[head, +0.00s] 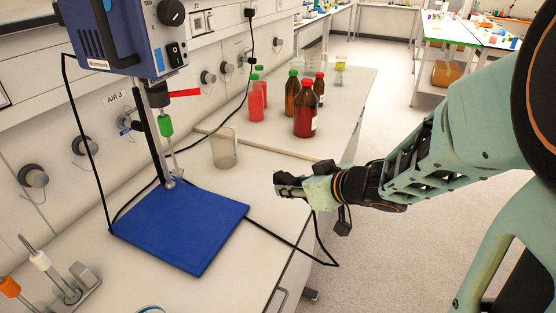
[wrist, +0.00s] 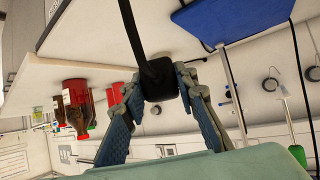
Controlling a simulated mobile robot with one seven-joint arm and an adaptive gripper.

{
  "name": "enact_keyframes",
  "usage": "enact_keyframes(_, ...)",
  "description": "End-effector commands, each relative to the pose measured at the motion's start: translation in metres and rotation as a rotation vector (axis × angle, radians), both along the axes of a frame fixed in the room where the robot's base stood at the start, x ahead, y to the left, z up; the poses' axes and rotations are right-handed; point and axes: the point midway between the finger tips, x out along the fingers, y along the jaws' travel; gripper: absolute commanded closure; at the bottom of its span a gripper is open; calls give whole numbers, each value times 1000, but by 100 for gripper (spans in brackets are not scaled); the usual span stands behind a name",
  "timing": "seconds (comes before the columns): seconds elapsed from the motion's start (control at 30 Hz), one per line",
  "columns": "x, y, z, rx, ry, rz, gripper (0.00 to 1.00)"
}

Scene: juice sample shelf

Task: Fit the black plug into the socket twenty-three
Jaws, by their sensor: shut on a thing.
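My gripper (head: 290,185) is held out over the front edge of the bench, to the right of the blue stand base. In the wrist view its two fingers (wrist: 165,100) are shut on a black plug (wrist: 160,82). A black cable (wrist: 138,35) runs from the plug; in the head view the cable (head: 290,242) hangs over the bench edge and leads towards the blue base. In the head view the plug is hard to tell from the dark fingers. White sockets (head: 201,22) show on the wall trunking; I cannot surely read a twenty-three.
The blue stand base (head: 190,228) and stirrer (head: 130,35) stand at left. A beaker (head: 223,148) and several red and brown bottles (head: 305,108) stand farther back. Another black plug (head: 249,13) sits in the trunking. Bare bench lies between base and beaker.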

Motion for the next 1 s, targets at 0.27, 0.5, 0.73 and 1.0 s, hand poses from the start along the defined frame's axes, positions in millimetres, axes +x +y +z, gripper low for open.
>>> enact_keyframes(0.27, 42, 16, -25, 3, 3, 17, 100)
enact_keyframes(0.5, 91, 28, -51, 2, 3, 14, 100)
enact_keyframes(0.73, 118, 35, -86, 2, 3, 14, 100)
enact_keyframes(1.0, 131, 37, -99, 1, 1, 13, 100)
